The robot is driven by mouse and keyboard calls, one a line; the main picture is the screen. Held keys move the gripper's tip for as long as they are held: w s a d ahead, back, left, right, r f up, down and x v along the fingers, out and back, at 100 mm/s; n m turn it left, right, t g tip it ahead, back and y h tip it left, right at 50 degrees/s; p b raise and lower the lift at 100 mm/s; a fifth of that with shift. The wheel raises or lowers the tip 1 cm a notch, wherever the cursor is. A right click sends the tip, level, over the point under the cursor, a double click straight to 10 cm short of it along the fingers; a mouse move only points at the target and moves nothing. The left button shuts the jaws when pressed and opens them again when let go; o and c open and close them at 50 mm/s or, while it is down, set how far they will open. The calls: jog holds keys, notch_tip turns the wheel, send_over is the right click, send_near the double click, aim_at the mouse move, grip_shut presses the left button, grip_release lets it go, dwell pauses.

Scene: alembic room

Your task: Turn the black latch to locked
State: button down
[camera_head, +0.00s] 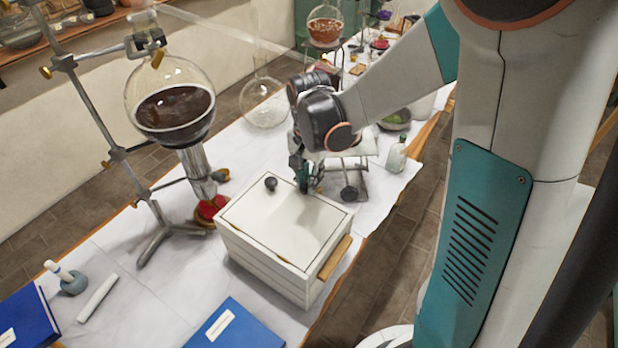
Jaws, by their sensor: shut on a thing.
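A white box (262,252) with a flat pale lid (285,228) stands on the table. A round black knob (271,183) sits on top near its far left edge. My gripper (303,186) reaches down to the far right part of the box top, to the right of the knob and apart from it. Its fingers are shut on a small dark piece at the lid, which looks like the black latch. The fingers mostly hide this piece, so its angle cannot be told.
A large flask of dark liquid (175,108) on a metal stand (112,150) is left of the box. A blue book (237,328) lies in front. A small bottle (396,155) and a round-bottom flask (264,102) stand behind.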

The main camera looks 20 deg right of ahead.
jog(key=shift+m, duration=0.3)
dwell(0.4)
jog(key=c, duration=1.5)
grip_release()
notch_tip(320, 180, up, 12)
